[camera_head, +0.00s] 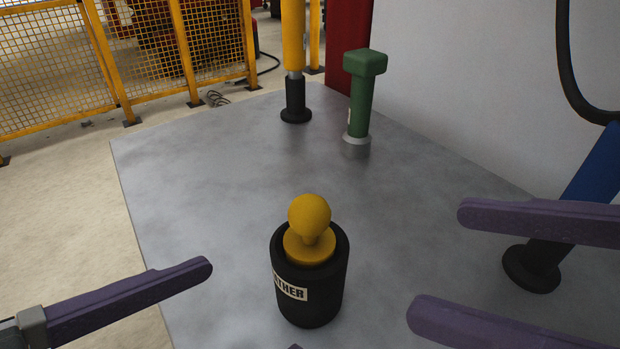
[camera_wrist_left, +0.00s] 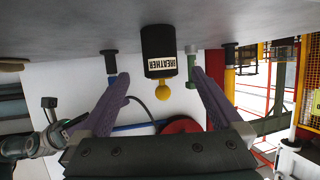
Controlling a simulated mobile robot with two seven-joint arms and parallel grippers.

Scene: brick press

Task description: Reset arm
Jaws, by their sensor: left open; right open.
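My left gripper (camera_head: 252,308) is open and empty. In the head view one purple finger shows left of the black breather cylinder (camera_head: 312,300), with a small tip at the bottom edge. In the left wrist view both fingers of the left gripper (camera_wrist_left: 161,74) are spread, with the breather (camera_wrist_left: 158,42) seen between and beyond them. My right gripper (camera_head: 437,264) is open and empty at the right, its two fingers wide apart and clear of the breather. The breather stands upright with a yellow ball knob (camera_head: 309,214) on top.
The breather stands on a grey metal surface (camera_head: 200,190). Behind are a green T-shaped post (camera_head: 361,100) and a yellow post (camera_head: 293,40) with a black foot. A blue post (camera_head: 595,170) stands behind the right fingers. Yellow mesh fencing (camera_head: 50,70) is at the back left.

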